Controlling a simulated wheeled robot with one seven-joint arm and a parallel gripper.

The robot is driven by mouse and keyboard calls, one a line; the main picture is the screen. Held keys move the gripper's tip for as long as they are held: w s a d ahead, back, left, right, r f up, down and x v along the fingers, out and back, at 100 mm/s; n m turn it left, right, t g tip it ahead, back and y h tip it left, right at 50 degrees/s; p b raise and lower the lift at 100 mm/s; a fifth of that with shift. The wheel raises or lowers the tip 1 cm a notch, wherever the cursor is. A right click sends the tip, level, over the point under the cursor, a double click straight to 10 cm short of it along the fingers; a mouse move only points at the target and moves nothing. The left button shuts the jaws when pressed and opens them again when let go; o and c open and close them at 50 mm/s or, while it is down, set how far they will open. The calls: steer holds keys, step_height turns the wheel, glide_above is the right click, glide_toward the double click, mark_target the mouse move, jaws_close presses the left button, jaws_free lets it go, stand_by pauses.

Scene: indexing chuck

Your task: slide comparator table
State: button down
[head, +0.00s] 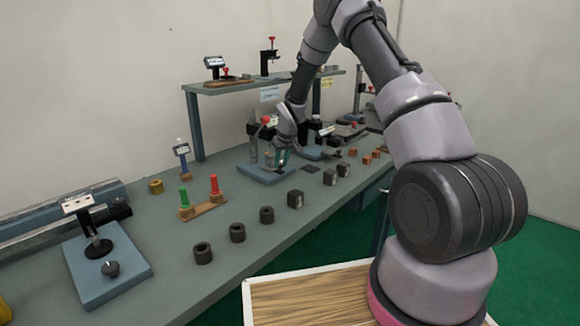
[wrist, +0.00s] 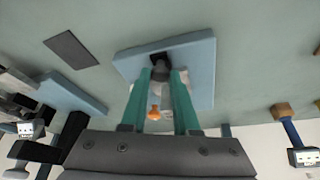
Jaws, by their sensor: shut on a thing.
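My gripper (head: 284,158) is low over a light blue base plate (head: 248,172) around the middle of the bench. In the wrist view its two teal fingers (wrist: 160,78) are shut on a grey upright part (wrist: 160,72) that stands on the blue plate (wrist: 128,64). A black piece lies at the foot of this part. An orange knob (wrist: 154,113) shows between the fingers, nearer the palm. I cannot tell which part is the comparator table. In the head view the gripper hides much of the fixture on the plate.
Several dark blocks and rings (head: 295,199) stand along the front of the bench (head: 215,265). Red and green pegs (head: 214,184) stand at left. Another blue-based fixture (head: 108,270) is at the near left. A raised shelf (head: 240,86) stands behind my gripper.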

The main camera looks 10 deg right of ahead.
steer(key=shift+w+a, duration=0.15)
steer(key=c, duration=0.7)
jaws_free()
steer(key=shift+w, duration=0.1)
steer(key=shift+o, duration=0.2)
steer(key=a+v, duration=0.1)
steer(key=v, duration=0.9)
steer(key=shift+s+d+r, duration=0.3)
steer(key=shift+d+r, duration=0.05)
steer(key=shift+d, duration=0.15)
